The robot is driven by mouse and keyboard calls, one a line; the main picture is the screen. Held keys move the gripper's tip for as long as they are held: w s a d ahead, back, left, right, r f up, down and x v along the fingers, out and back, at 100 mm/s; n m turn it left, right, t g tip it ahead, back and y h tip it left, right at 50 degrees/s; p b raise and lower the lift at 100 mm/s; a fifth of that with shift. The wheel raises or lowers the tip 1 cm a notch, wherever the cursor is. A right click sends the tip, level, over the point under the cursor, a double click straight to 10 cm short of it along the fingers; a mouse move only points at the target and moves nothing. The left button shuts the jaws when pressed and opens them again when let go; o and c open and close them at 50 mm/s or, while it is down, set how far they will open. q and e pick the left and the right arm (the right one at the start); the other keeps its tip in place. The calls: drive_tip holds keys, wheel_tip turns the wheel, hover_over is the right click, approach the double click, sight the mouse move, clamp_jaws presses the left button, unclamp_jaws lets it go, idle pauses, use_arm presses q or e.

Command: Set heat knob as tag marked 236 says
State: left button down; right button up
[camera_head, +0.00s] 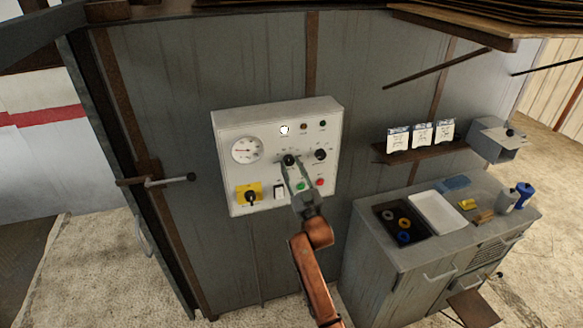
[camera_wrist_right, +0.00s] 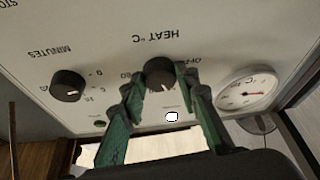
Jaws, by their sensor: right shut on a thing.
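The heat knob (camera_head: 289,160) is a round black knob at the middle of a white control panel (camera_head: 270,117). In the right wrist view, where the lettering is upside down, the knob (camera_wrist_right: 160,71) sits by the words HEAT °C. My right gripper (camera_head: 291,167) reaches the panel from below, its green fingers shut on the heat knob, one on each side. The fingers hide part of the knob and its scale. Three white tags (camera_head: 421,135) stand on a small wall shelf to the right; their print is too small to read. My left gripper is not in view.
The panel also has a minutes knob (camera_head: 320,154), a dial gauge (camera_head: 246,150), a yellow-backed switch (camera_head: 249,194), and green and red buttons (camera_head: 320,182). A grey workbench (camera_head: 388,262) with trays and small items stands at the right. A door handle (camera_head: 168,180) juts out at left.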

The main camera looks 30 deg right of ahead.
drive_tip(key=shift+f, duration=0.1)
drive_tip(key=o, duration=1.1)
drive_tip(key=shift+o, duration=0.2)
drive_tip(key=v, duration=1.2)
